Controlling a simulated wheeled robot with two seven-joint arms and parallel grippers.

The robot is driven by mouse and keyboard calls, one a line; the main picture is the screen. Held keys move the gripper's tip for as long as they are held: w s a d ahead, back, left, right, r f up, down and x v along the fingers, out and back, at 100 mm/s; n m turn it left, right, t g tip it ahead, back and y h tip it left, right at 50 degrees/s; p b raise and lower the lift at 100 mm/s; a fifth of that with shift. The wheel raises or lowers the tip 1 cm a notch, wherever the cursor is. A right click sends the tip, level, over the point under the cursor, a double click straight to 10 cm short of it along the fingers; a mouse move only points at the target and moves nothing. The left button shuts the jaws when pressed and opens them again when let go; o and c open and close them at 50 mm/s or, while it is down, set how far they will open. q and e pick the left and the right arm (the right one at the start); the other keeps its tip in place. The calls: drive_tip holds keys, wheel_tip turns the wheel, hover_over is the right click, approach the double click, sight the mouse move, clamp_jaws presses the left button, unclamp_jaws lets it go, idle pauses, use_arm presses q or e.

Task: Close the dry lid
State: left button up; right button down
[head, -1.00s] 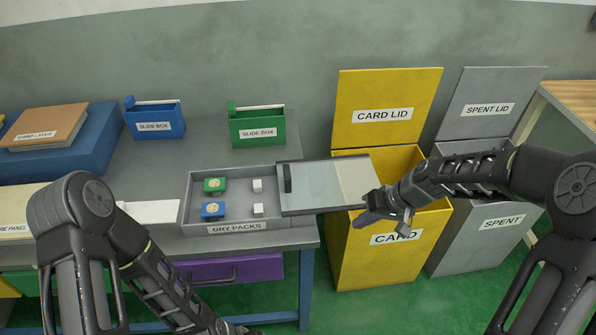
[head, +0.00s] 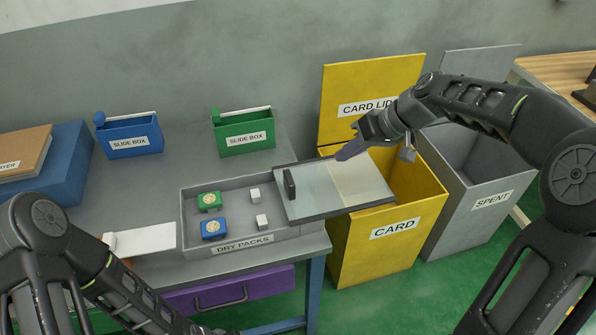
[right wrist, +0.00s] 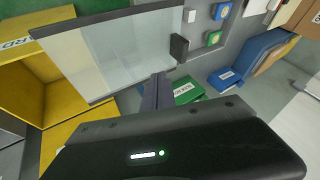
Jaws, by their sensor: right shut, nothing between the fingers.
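The dry lid (head: 350,182) is a pale translucent sliding panel with a dark upright handle (head: 290,184) at its left end. It sticks out to the right of the grey DRY PACKS tray (head: 184,222), leaving most of the tray uncovered. In the right wrist view the lid (right wrist: 115,52) and its handle (right wrist: 179,47) show beyond the fingers. My right gripper (head: 347,154) is shut and empty, above the lid's far edge and right of the handle. Its fingers (right wrist: 157,92) also show in the right wrist view. My left arm runs out at the bottom; its gripper is out of sight.
Green (head: 209,202) and blue (head: 213,229) packs and two white cubes lie in the tray. Green (head: 245,138) and blue (head: 133,144) slide boxes stand behind. The open yellow CARD bin (head: 385,250) and grey SPENT bin (head: 475,220) stand at right.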

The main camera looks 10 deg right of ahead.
drive_tip(key=p, duration=0.1)
approach(300, 192)
drive_tip(key=w, duration=0.1)
drive_tip(key=w+f, duration=0.1)
drive_tip(key=w, duration=0.2)
drive_tip(key=shift+a+f, duration=0.1)
drive_tip(key=shift+f, duration=0.25)
drive_tip(key=a, duration=0.1)
drive_tip(key=a+p, duration=0.1)
drive_tip(key=shift+s+a+r, duration=0.15)
drive_tip(key=shift+a, duration=0.75)
drive_tip(key=shift+s+a, duration=0.1)
drive_tip(key=shift+a, duration=0.4)
drive_tip(key=s+a+p, duration=0.1)
drive_tip(key=a, duration=2.4)
drive_tip(key=shift+s+a, duration=0.25)
drive_tip(key=shift+s, duration=0.1)
